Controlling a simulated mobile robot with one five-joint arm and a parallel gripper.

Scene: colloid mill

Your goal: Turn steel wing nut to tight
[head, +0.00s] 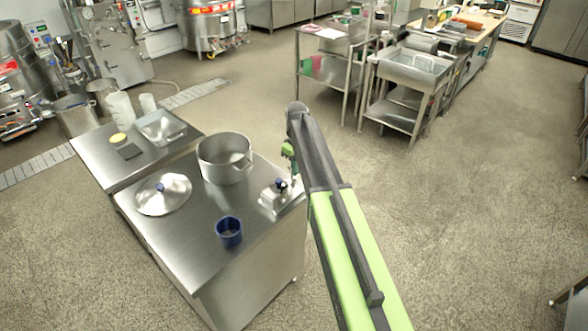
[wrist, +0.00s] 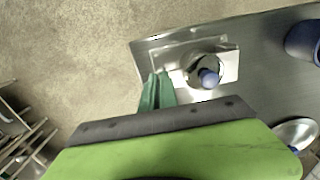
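A small steel fitting (head: 280,192) with a dark blue knob on top sits on a flat steel base at the right edge of the steel table. It also shows in the wrist view (wrist: 205,72), its blue knob toward the camera. I cannot make out the wings of a wing nut on it. My gripper (head: 293,174) is at the table's right edge, just beside the fitting in the head view. In the wrist view its green fingers (wrist: 156,92) are left of the fitting, with nothing seen between them; their opening is unclear.

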